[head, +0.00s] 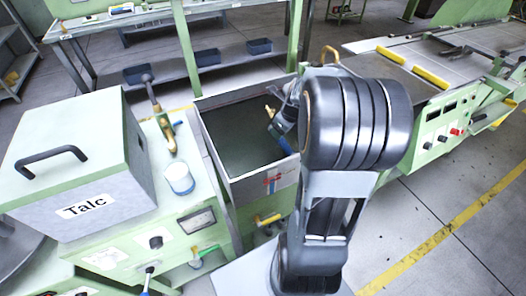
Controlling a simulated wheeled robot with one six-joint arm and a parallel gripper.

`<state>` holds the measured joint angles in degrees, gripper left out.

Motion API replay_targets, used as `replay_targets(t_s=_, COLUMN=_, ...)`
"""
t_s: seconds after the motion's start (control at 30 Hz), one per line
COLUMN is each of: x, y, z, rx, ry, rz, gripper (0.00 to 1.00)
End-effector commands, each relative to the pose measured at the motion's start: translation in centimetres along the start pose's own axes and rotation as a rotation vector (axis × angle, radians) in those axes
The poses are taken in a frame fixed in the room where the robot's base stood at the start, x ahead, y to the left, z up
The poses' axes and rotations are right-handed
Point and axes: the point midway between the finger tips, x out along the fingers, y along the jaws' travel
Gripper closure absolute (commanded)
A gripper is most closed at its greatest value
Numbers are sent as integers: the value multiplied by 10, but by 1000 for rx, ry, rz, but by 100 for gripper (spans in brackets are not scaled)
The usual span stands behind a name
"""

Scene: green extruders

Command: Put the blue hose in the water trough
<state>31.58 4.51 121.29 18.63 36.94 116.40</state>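The water trough (228,140) is an open grey metal box with a dark green inside, left of my arm. My gripper (275,128) is over the trough's right part, partly hidden by my own wrist. A short piece of the blue hose (285,146) shows just below my gripper, and a brass-yellow end sticks out above it on the left. The hose appears to be held between the fingers, though the fingertips are small and hard to make out. I cannot tell whether the hose touches the trough. The rest of the hose is hidden.
A box marked Talc (85,165) stands at left on a green machine. A white-and-blue cup (179,178) and a brass-fitted nozzle (162,125) are beside it. A long machine table (465,50) is at right. Open floor (450,230) lies at lower right.

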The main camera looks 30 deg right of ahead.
Motion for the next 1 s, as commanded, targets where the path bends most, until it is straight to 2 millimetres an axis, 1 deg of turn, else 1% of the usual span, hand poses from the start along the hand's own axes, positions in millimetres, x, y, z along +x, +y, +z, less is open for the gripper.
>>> replay_targets(t_s=0.03, x=-9, y=19, z=7, rx=-183, ry=-1, rz=8, gripper=38)
replay_targets(t_s=0.07, x=-14, y=31, z=10, rx=-309, ry=0, rz=15, gripper=38)
replay_targets(t_s=0.1, x=-22, y=47, z=13, rx=-489, ry=1, rz=24, gripper=38)
replay_targets(t_s=0.13, x=-27, y=60, z=14, rx=-629, ry=2, rz=32, gripper=38)
replay_targets(t_s=0.17, x=-32, y=72, z=14, rx=-771, ry=2, rz=39, gripper=38)
replay_targets(t_s=0.2, x=-39, y=88, z=14, rx=-958, ry=1, rz=47, gripper=38)
replay_targets(t_s=0.27, x=-48, y=111, z=12, rx=-1234, ry=-1, rz=60, gripper=38)
replay_targets(t_s=0.3, x=-54, y=124, z=10, rx=-1411, ry=-3, rz=69, gripper=38)
replay_targets(t_s=0.37, x=-62, y=143, z=5, rx=-1664, ry=-8, rz=80, gripper=38)
replay_targets(t_s=0.4, x=-66, y=154, z=1, rx=-1822, ry=-10, rz=87, gripper=38)
replay_targets(t_s=0.5, x=-76, y=176, z=-9, rx=-2169, ry=-18, rz=101, gripper=38)
replay_targets(t_s=0.6, x=-82, y=192, z=-19, rx=-2441, ry=-25, rz=112, gripper=38)
replay_targets(t_s=0.7, x=-86, y=202, z=-26, rx=-2632, ry=-29, rz=121, gripper=38)
replay_targets(t_s=0.83, x=-88, y=209, z=-31, rx=-2770, ry=-34, rz=128, gripper=38)
replay_targets(t_s=1.0, x=-89, y=211, z=-33, rx=-2819, ry=-34, rz=130, gripper=38)
